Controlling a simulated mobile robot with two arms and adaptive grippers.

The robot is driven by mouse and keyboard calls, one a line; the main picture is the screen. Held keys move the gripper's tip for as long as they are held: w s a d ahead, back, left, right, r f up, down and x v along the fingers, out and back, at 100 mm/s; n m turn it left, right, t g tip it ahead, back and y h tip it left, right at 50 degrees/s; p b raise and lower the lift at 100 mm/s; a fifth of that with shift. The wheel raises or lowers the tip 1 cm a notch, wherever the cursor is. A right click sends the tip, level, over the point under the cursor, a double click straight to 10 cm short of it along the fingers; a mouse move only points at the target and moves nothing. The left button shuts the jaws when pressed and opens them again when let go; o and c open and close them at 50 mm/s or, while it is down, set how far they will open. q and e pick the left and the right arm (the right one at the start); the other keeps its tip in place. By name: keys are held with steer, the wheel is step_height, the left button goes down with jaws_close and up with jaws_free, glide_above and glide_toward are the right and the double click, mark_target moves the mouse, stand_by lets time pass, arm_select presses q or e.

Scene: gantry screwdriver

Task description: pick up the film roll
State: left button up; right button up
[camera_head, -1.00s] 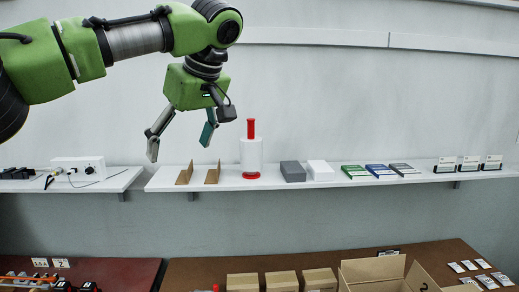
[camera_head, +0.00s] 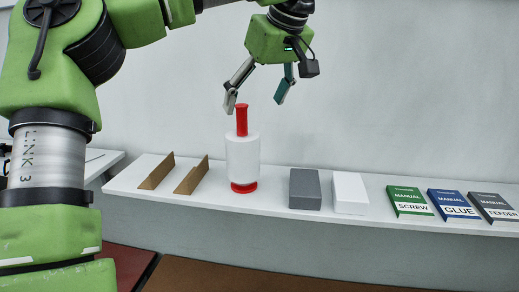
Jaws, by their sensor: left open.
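The film roll (camera_head: 242,158) is a white cylinder with a red handle on top and a red base. It stands upright on the white wall shelf (camera_head: 330,214). My left gripper (camera_head: 255,105) hangs above it with its two fingers spread and pointing down. In the picture one fingertip is just left of the top of the red handle and the other is up to its right. The gripper holds nothing, and whether a finger touches the handle I cannot tell. My right gripper is not in view.
Two brown cardboard holders (camera_head: 172,174) stand left of the roll. A grey box (camera_head: 305,190) and a white box (camera_head: 350,193) are to its right. Farther right lie the green screw manual (camera_head: 409,201), blue glue manual (camera_head: 453,205) and grey feeder manual (camera_head: 493,207).

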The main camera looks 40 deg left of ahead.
mark_target(244, 135)
arm_select(q)
steer(key=p+x, duration=0.2)
steer(key=x, duration=0.5)
steer(key=shift+a+f, duration=0.25)
steer(key=shift+a, duration=0.05)
steer(key=shift+w+a+f, duration=0.15)
steer(key=shift+f, duration=0.15)
steer(key=shift+w+a+f+p, duration=0.1)
steer(key=shift+w+f+p, duration=0.1)
steer(key=shift+f+p, duration=0.3)
steer(key=p+x, duration=0.3)
steer(key=shift+w+a+f, duration=0.1)
steer(key=shift+a+f, duration=0.1)
steer(key=shift+a, duration=0.1)
steer(key=shift+w+a+f, duration=0.1)
steer(key=shift+a+f, duration=0.1)
steer(key=shift+f, duration=0.2)
steer(key=shift+d, duration=0.15)
steer(key=shift+c, duration=0.7)
steer(key=shift+r, duration=0.1)
steer(key=c, duration=1.3)
steer(key=shift+r, duration=0.1)
steer(key=shift+c, duration=1.3)
